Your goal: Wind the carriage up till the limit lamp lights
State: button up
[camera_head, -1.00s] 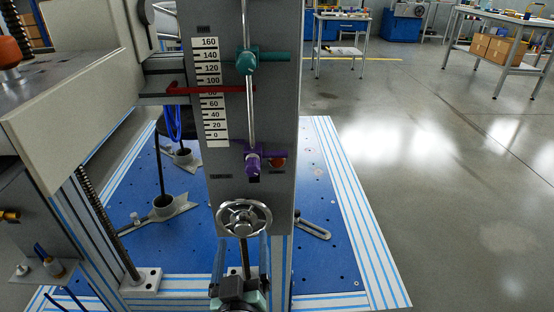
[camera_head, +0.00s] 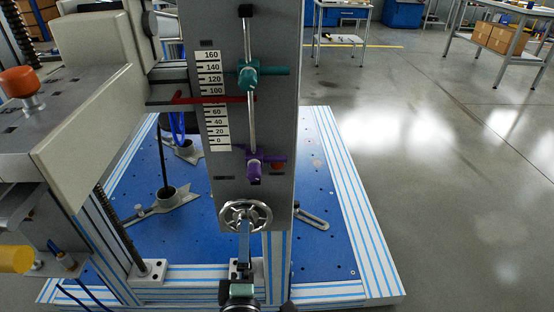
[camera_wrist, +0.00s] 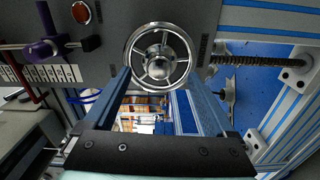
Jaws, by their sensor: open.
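The spoked handwheel (camera_head: 245,215) is low on the grey column, and it also shows in the wrist view (camera_wrist: 157,55). My gripper (camera_head: 245,233) is open just below it; in the wrist view its two fingers (camera_wrist: 158,82) point at the lower rim, spread apart with nothing between them. Contact cannot be told. The red pointer (camera_head: 215,99) from the carriage side crosses the scale (camera_head: 213,118) over the 80 mark. A teal stop (camera_head: 248,75) sits above it on the rod, a purple stop (camera_head: 254,167) below. The round red lamp (camera_head: 278,166) beside the purple stop shows no clear glow.
The column stands on a blue perforated base (camera_head: 320,250) with striped rails. The machine's beige head (camera_head: 95,105) with an orange knob (camera_head: 20,80) fills the left. A slotted clamp (camera_head: 311,218) lies right of the column.

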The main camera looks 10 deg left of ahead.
jog(key=n, duration=0.2)
jog(key=shift+n, duration=0.4)
jog(key=n, duration=0.8)
jog(key=shift+p, duration=0.4)
